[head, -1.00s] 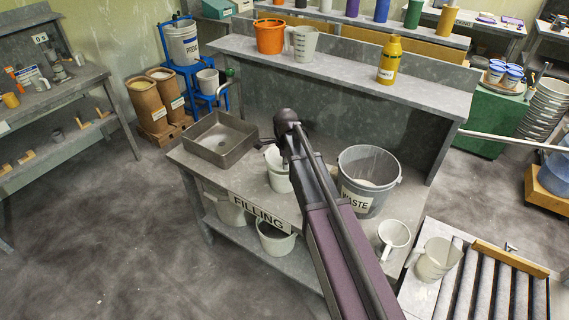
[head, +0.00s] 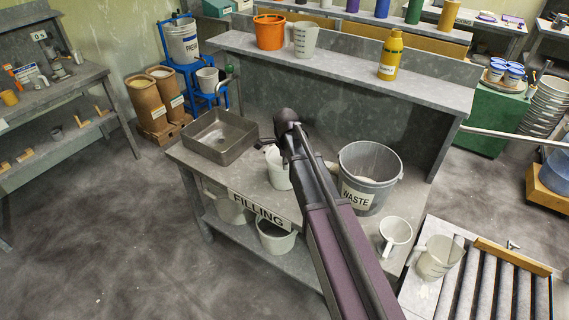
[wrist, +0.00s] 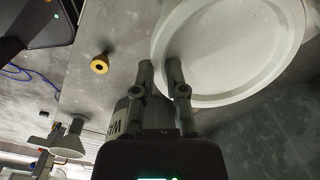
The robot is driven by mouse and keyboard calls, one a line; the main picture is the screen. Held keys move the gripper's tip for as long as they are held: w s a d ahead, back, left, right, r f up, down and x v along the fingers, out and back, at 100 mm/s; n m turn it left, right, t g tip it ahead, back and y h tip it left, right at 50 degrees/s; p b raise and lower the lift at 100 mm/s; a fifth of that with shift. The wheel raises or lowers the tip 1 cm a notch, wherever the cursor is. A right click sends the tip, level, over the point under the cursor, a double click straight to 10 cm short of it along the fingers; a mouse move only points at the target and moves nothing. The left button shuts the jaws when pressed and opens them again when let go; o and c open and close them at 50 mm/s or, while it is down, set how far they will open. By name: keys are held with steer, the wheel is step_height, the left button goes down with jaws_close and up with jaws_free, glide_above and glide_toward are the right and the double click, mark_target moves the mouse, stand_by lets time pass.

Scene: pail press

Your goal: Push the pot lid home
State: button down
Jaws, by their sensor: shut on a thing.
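In the wrist view a large pale round lid (wrist: 235,45) with a raised rim fills the upper right. My gripper (wrist: 167,68) has its two fingers close together, with the tips at the lid's left edge. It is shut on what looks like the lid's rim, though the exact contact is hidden. In the head view my gripper and the lid are hidden behind my arm. A white pot (head: 276,168) shows partly beside my arm on the filling bench (head: 215,172); whether the lid sits on it cannot be told.
A metal sink (head: 219,137) lies to the left. The raised shelf (head: 340,66) behind holds an orange bucket (head: 269,31) and a yellow bottle (head: 391,55).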

steer(key=shift+f+b, duration=0.6)
steer(key=shift+f, duration=0.1)
steer(key=c, duration=0.6)
jaws_free()
steer(key=o, duration=0.3)
steer(key=shift+r, duration=0.1)
step_height(320, 180, up, 8)
steer(key=p, duration=0.8)
stand_by(0.3)
